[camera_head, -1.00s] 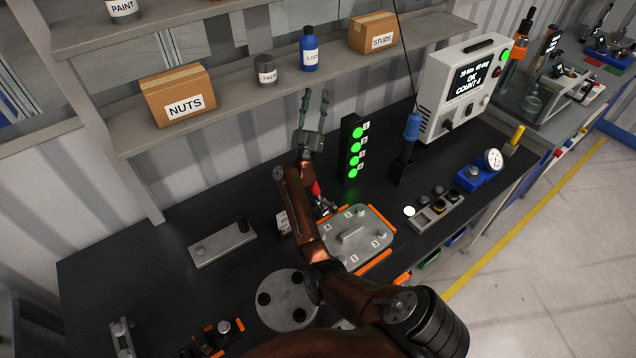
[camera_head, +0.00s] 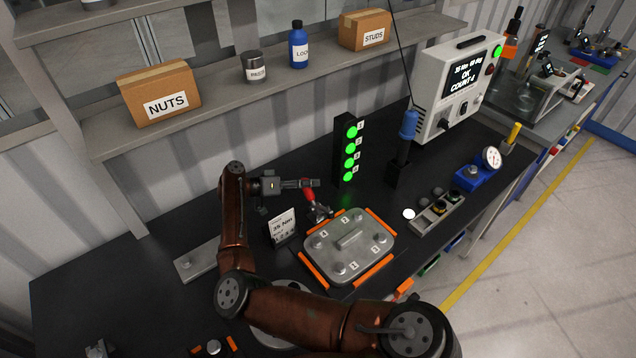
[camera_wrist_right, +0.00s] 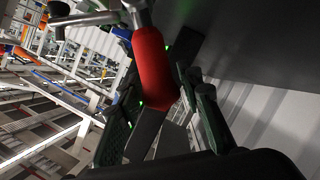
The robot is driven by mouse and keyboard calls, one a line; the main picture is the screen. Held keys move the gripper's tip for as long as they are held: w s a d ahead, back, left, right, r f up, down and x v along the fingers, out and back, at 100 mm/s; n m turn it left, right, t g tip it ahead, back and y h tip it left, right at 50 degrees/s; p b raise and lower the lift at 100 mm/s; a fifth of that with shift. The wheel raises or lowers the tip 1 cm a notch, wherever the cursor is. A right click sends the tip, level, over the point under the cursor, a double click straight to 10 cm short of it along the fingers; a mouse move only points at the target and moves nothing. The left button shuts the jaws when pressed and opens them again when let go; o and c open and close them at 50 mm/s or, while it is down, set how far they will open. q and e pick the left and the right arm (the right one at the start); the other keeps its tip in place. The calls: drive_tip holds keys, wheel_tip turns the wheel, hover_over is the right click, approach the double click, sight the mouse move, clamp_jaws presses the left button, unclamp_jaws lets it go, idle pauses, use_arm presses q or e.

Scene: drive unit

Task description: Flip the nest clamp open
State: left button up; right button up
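The nest clamp (camera_head: 318,212) stands at the back left corner of the nest, its red handle (camera_head: 308,194) raised and leaning. A grey cover plate (camera_head: 335,262) with numbered studs and a central grip lies in the nest between orange edges. My right gripper (camera_head: 314,183) is at the handle's upper end, fingers pointing right. In the right wrist view the red handle (camera_wrist_right: 152,70) lies between the two spread fingers, with a gap showing at the right; contact cannot be told. The right gripper (camera_wrist_right: 160,115) looks open. My left gripper is out of view.
A light tower (camera_head: 348,150) with green lamps stands just right of the gripper. A small sign (camera_head: 283,227) stands left of the nest. A blue-handled tool (camera_head: 408,125) stands in a holder behind right. The shelf (camera_head: 220,92) with boxes hangs above the bench.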

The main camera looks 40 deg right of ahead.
drive_tip(key=shift+x, duration=1.9)
drive_tip(key=shift+c, duration=0.7)
clamp_jaws()
